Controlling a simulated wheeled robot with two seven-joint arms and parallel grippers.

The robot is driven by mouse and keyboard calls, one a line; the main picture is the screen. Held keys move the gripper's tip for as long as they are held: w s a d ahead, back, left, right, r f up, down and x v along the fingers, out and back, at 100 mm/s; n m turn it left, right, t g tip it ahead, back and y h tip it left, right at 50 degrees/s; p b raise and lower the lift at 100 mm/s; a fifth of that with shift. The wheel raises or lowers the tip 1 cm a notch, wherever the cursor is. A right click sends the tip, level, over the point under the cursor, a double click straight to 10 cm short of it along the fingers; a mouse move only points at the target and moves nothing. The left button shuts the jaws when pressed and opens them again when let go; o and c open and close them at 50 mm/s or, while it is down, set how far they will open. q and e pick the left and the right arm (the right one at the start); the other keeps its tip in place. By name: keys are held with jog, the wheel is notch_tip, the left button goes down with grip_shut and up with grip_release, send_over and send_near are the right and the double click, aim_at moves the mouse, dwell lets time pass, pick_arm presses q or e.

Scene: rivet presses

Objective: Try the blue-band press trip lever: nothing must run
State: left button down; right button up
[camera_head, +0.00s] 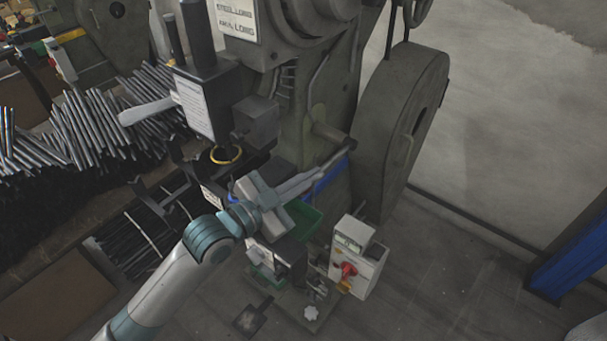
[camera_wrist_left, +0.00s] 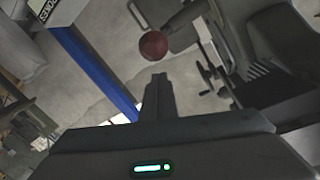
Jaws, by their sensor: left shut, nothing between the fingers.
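The press (camera_head: 325,95) with a blue band (camera_head: 332,174) low on its frame stands in the middle of the head view. My left gripper (camera_head: 302,184) is in front of its lower part, and its shut, empty fingers (camera_wrist_left: 158,92) show in the left wrist view. A dark red ball knob (camera_wrist_left: 153,45), which looks like the trip lever's end, is just beyond the fingertips there. I cannot tell whether they touch. The knob is not clearly visible in the head view. My right gripper is not in view.
A pale control box (camera_head: 358,262) with a red switch stands on the floor at the press's right foot. A large flywheel guard (camera_head: 408,115) is at the right. Piles of metal rods (camera_head: 95,130) lie at the left. A blue post (camera_head: 572,262) stands at the far right; floor between is clear.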

pick_arm(q)
jog(key=shift+a+f, duration=0.75)
jog(key=shift+f, duration=0.25)
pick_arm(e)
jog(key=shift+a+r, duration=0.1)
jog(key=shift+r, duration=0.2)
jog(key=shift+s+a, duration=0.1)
